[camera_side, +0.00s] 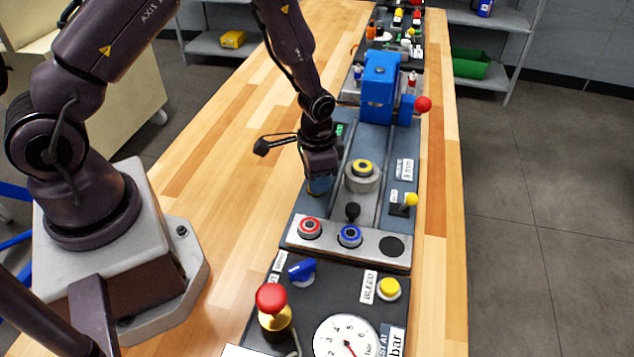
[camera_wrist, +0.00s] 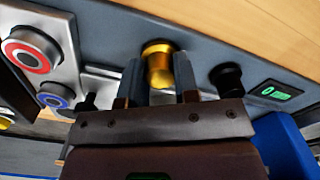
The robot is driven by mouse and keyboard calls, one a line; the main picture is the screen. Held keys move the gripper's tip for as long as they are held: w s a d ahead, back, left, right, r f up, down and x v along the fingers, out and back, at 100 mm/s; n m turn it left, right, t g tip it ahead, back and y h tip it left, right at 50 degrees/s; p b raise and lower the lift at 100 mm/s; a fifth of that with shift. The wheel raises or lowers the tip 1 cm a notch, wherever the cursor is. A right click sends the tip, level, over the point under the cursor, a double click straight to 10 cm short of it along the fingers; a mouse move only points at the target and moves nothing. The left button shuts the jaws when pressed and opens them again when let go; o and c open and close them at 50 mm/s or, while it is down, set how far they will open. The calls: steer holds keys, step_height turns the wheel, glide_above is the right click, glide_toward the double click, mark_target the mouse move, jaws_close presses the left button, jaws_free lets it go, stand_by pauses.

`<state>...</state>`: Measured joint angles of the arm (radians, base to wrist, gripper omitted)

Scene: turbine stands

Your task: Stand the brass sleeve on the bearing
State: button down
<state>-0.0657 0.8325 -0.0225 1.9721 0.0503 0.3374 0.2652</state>
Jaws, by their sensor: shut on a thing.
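The brass sleeve (camera_wrist: 160,68) shows in the wrist view as a gold cylinder between my two fingers. My gripper (camera_wrist: 159,84) is shut on it. In the side view my gripper (camera_side: 320,188) is low over the left edge of the grey-blue deck, and the sleeve is hidden there. I cannot tell whether the sleeve touches the deck. I cannot tell for certain which part is the bearing; a round grey seat with a yellow ring (camera_side: 362,171) stands just right of my gripper. A red-ringed seat (camera_side: 310,228) and a blue-ringed seat (camera_side: 350,236) sit on a plate nearer the camera.
A black knob (camera_side: 352,211) stands between the yellow-ringed seat and the plate. A blue block with a red ball handle (camera_side: 380,85) stands farther back. A yellow-tipped lever (camera_side: 410,199) is at right. A gauge (camera_side: 346,338) and red knob (camera_side: 271,298) are in front.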

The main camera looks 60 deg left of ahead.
steer(key=shift+r, duration=0.65)
steer(key=shift+r, duration=0.8)
steer(key=w+r, duration=0.1)
steer(key=w+d+r, duration=0.1)
steer(key=w, duration=0.1)
steer(key=w+d+r, duration=0.1)
steer(key=w, duration=0.1)
steer(key=shift+r, duration=0.3)
steer(key=w+d+r, duration=0.2)
steer(key=w+r, duration=0.2)
steer(key=r, duration=0.2)
steer(key=shift+s+a+f, duration=0.15)
steer(key=shift+f, duration=1.3)
steer(key=shift+s+a+f, duration=0.1)
steer(key=shift+s+f, duration=0.05)
steer(key=shift+f, duration=1.3)
steer(key=shift+f, duration=0.45)
